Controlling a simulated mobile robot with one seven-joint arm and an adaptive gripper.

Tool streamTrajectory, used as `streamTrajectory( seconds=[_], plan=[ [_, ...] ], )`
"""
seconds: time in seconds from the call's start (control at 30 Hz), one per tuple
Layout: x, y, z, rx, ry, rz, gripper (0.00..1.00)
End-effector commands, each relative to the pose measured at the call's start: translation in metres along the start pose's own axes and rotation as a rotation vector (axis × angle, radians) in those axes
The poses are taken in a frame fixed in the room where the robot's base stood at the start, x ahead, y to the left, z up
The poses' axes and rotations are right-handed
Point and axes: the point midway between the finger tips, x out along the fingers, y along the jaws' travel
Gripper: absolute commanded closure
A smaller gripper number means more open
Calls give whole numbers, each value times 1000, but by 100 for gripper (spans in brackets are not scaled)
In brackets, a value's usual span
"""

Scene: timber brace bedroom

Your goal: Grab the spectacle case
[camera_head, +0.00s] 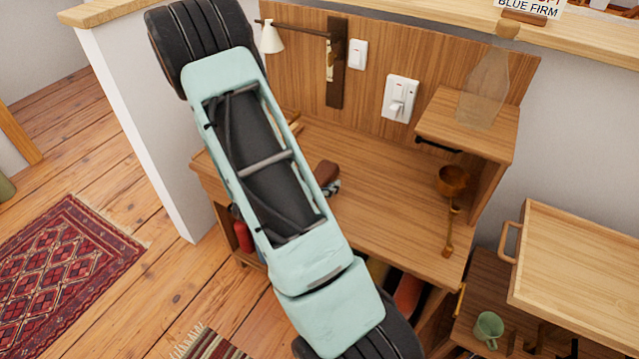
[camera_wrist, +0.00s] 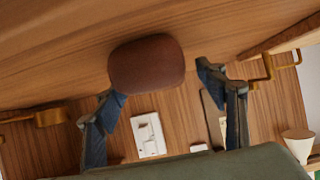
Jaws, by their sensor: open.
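The spectacle case (camera_wrist: 146,62) is a rounded, dark reddish-brown block on the wooden desk top. In the head view its end (camera_head: 326,171) shows just right of my arm, and the rest is hidden behind the arm. My gripper (camera_wrist: 163,88) is open, with one dark finger to each side in the wrist view. The case lies between and just beyond the fingertips, nearer the left one. The left fingertip appears close to the case's edge; I cannot tell whether it touches. In the head view only a bit of my gripper (camera_head: 332,187) shows beside the case.
A wooden ladle (camera_head: 449,232) lies on the desk at the right, below a small raised shelf (camera_head: 465,128) with a translucent bottle (camera_head: 486,90). A wall lamp (camera_head: 271,38) and switches (camera_head: 400,98) are on the back panel. Desk around the case looks clear.

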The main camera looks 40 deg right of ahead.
Motion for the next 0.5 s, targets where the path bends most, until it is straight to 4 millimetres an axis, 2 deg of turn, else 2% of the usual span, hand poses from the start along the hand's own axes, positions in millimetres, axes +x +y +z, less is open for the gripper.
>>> streamTrajectory(
  seconds=[0.1, 0.33, 0.5],
  plan=[
    [10, 0, 0, 0, 1, 0, 35],
    [11, 0, 0, -1, 1, -1, 35],
    [11, 0, 0, -1, 1, -1, 52]
  ],
)
